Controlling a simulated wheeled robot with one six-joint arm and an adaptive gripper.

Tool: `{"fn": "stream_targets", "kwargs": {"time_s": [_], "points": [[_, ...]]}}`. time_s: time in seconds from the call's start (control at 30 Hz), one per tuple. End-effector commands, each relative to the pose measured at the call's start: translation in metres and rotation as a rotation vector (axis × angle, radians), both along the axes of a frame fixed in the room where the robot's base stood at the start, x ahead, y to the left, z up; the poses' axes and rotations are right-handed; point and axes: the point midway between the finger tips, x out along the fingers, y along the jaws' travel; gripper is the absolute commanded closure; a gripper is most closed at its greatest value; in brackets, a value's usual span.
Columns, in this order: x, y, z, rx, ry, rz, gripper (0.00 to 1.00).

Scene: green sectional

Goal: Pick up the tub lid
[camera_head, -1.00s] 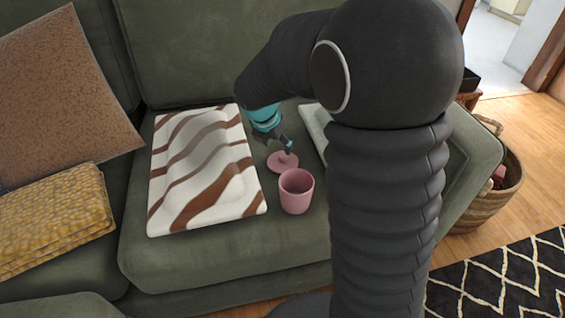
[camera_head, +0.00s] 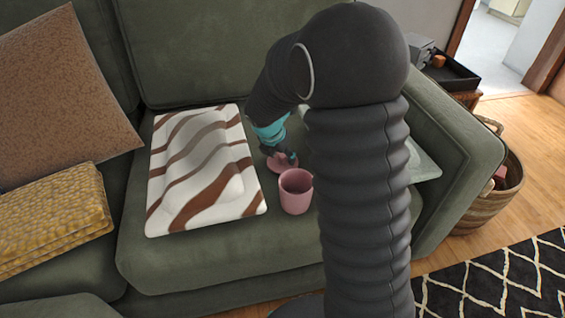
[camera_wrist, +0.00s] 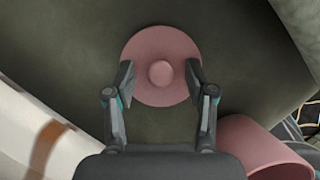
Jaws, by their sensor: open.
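The tub lid (camera_wrist: 160,45) is a round pink disc with a small knob at its middle, lying flat on the green seat cushion. It also shows in the head view (camera_head: 274,166), partly covered by my gripper (camera_head: 284,160). In the wrist view my gripper (camera_wrist: 160,80) is open, with a finger on either side of the lid's knob and nothing held between them. I cannot tell whether the fingertips touch the lid. The pink tub (camera_head: 296,192) stands upright and open just in front of the lid. Its side also shows at the wrist view's lower right (camera_wrist: 262,150).
A white and brown striped pillow (camera_head: 205,170) lies left of the lid. A pale flat item (camera_head: 424,166) lies to the right, partly behind my arm. A tan cushion (camera_head: 62,90) and a yellow folded textile (camera_head: 55,215) are at the far left.

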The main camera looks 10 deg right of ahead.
Motion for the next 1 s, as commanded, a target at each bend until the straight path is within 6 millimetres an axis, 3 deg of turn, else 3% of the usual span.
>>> {"fn": "stream_targets", "kwargs": {"time_s": [0.03,0.23,0.63,1.0], "points": [[0.000,0.000,0.000,0.000,0.000,0.000,0.50],[0.000,0.000,0.000,0.000,0.000,0.000,0.98],[0.000,0.000,0.007,0.001,-0.002,0.001,0.99],[0.001,0.000,0.072,0.000,-0.004,0.000,0.99]]}}
